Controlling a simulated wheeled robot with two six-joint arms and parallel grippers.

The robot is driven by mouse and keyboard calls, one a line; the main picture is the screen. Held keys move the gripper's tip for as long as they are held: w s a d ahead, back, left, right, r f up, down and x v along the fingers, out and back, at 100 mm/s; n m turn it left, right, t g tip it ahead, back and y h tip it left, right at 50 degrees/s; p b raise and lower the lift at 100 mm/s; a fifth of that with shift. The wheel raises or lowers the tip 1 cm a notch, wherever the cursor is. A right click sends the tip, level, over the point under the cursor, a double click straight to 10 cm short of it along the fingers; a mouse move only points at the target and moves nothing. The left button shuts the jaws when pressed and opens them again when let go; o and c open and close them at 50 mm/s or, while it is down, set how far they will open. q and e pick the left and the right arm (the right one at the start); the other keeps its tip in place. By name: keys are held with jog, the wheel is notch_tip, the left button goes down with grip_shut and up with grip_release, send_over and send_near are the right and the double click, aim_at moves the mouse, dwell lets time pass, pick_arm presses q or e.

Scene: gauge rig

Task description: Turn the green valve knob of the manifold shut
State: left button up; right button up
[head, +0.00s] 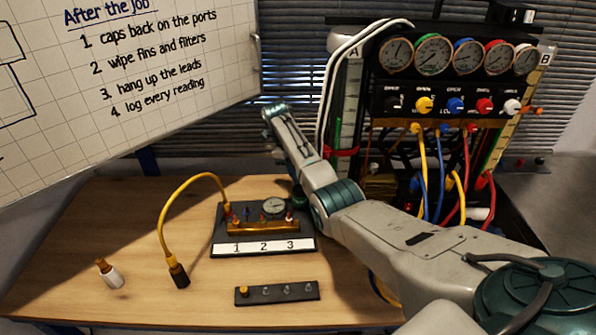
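The small manifold is a brass block (264,227) on a dark base (220,245) marked 1, 2 and 3 on the table. A round gauge (274,206) stands on it. A dark green round part (299,201), probably the green knob, shows at its back right, close beside my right arm; its setting cannot be read. My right arm crosses from the lower right, passes just right of the manifold and bends up and away behind it. I cannot make out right gripper fingers in this view. My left gripper is outside the view.
A yellow hose (177,196) arches from the manifold to a dark fitting (179,275). A white bottle-like item with an orange top (110,275) is at left. A black strip with several caps (277,293) lies in front. A large gauge rig (455,95) stands behind; a whiteboard (210,70) hangs upper left.

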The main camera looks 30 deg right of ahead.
jog(key=shift+m+y, duration=0.3)
jog(key=shift+m, duration=0.4)
jog(key=o, duration=1)
jog(key=shift+c, duration=0.2)
jog(key=v, duration=1)
jog(key=shift+w+r+p, duration=0.25)
jog(key=shift+r+p, duration=0.05)
jog(key=shift+p, duration=0.1)
jog(key=shift+d, duration=0.1)
